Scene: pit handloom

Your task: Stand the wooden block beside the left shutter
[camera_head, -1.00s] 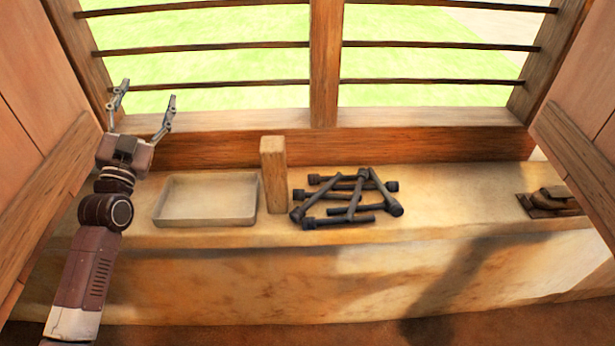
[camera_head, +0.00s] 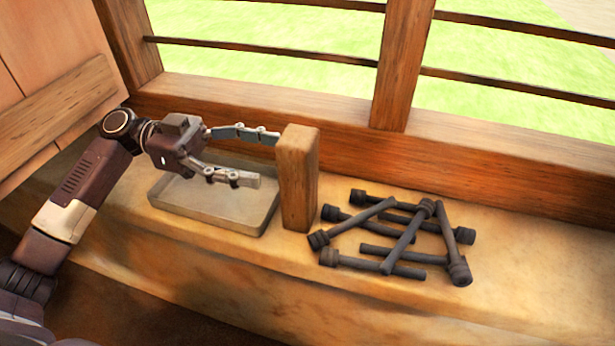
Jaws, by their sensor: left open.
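The wooden block (camera_head: 298,185) stands upright on the sill ledge, between the shallow tray and the dark pegs. The left shutter (camera_head: 50,80) is at the upper left, swung inward, with a wooden rail along its lower part. My left gripper (camera_head: 268,159) is open, its fingers spread and pointing right toward the block. The fingertips are close to the block's left side, over the tray; I cannot tell if the far finger touches it. Nothing is between the fingers. My right gripper is out of view.
The shallow tray (camera_head: 208,217) looks empty and sits left of the block. Several dark pegs (camera_head: 405,232) lie in a loose pile to its right. The barred window frame (camera_head: 400,70) runs behind. Bare ledge (camera_head: 390,310) lies in front of the pegs.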

